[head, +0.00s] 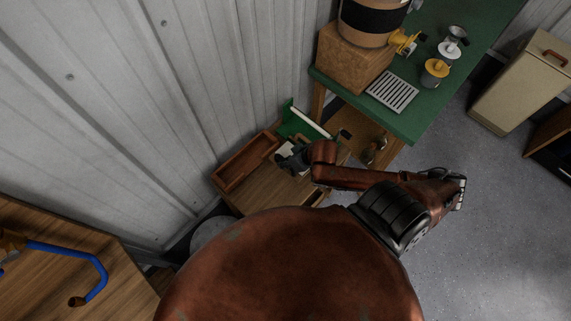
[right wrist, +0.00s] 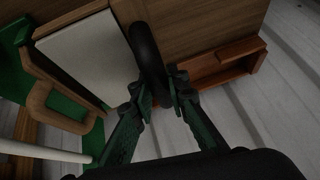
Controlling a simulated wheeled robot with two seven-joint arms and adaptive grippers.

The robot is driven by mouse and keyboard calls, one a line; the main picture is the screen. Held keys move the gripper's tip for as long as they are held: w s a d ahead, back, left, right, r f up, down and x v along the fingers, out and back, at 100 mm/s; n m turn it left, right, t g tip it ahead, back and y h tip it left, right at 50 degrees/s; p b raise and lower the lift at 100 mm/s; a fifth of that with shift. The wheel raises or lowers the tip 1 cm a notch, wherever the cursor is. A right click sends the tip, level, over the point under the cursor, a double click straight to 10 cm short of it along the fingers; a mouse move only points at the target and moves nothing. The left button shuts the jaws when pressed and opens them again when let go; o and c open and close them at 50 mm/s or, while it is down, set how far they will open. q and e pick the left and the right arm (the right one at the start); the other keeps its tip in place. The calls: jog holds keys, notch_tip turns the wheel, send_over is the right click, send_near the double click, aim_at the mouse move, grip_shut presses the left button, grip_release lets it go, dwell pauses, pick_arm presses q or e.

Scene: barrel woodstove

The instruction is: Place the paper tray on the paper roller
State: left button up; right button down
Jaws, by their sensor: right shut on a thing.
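A shallow red-brown wooden tray (head: 232,174), which looks like the paper tray, rests on a small wooden table; it also shows in the right wrist view (right wrist: 222,67). A green-based stand with a white roll (head: 308,122), which looks like the paper roller, stands right of it; its white roll (right wrist: 45,151) shows in the right wrist view. My right gripper (head: 284,160) is between them, over the table. In the right wrist view its fingers (right wrist: 160,93) are closed around a dark, rounded, upright-looking thing (right wrist: 147,50). I cannot tell what this belongs to. My left gripper is out of view.
A pale flat panel (right wrist: 85,60) and a wooden bracket (right wrist: 48,102) lie close left of the gripper. A corrugated wall (head: 180,90) stands behind the table. A green workbench (head: 450,85) holding a barrel and jars is at right. Floor is clear at lower right.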

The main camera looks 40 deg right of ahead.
jog(key=shift+w+d+f, duration=0.45)
jog(key=shift+d+f, duration=0.05)
jog(key=shift+f, duration=0.3)
notch_tip(320, 180, down, 4)
jog(key=shift+w+d+r+b, duration=0.15)
jog(key=shift+b, duration=0.65)
jog(key=shift+r, duration=0.1)
jog(key=c, duration=1.9)
grip_release()
jog(key=p+v, duration=0.3)
jog(key=v, duration=0.9)
